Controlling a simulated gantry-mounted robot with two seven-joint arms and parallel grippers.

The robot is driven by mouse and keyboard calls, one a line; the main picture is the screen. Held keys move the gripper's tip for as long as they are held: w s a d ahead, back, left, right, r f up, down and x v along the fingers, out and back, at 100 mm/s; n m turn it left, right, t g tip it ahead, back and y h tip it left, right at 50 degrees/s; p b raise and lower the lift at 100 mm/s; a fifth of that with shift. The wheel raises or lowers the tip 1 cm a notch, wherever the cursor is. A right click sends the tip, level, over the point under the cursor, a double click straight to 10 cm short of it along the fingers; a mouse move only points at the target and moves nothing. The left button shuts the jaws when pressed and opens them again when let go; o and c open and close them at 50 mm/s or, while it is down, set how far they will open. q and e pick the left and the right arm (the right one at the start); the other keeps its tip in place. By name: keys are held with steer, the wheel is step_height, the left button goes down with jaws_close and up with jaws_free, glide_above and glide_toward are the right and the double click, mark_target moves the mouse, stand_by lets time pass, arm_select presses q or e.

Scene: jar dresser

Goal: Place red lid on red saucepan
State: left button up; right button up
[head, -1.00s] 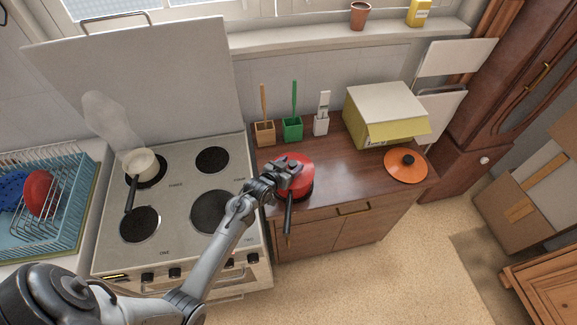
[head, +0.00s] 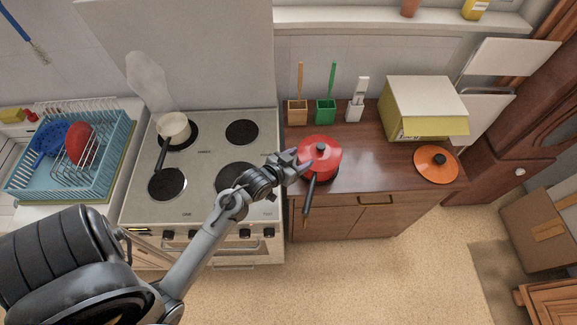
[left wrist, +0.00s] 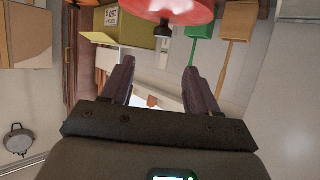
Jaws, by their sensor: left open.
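The red lid (head: 322,148), with its dark knob, lies on top of the red saucepan (head: 308,170) on the wooden counter; whether it sits fully flush is too small to tell. The pan's dark handle points toward the front. My left gripper (head: 303,160) is open and empty at the left edge of the lid. In the left wrist view, the red lid (left wrist: 172,8) is at the top edge with its knob beyond the open fingers of the left gripper (left wrist: 160,72), apart from them. My right gripper is not in view.
An orange lid (head: 437,164) lies at the counter's right end. A yellow-white box (head: 424,105) and utensil holders (head: 325,111) stand behind. The stove (head: 205,205) at left bears a cream pan (head: 173,128). A dish rack (head: 70,155) stands further left.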

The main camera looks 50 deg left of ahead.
arm_select(q)
steer(key=s+d+m+g+h, duration=0.1)
steer(key=s+d+g, duration=0.3)
steer(key=s+d, duration=0.3)
steer(key=s+d+m+g+h, duration=0.1)
steer(key=s+d+g, duration=0.4)
steer(key=s, duration=0.9)
steer(key=shift+s+d+f+m, duration=0.15)
steer(key=shift+d+f+m, duration=0.4)
steer(key=shift+d, duration=0.7)
steer(key=shift+r, duration=0.2)
step_height(320, 180, up, 15)
steer(key=p, duration=1.5)
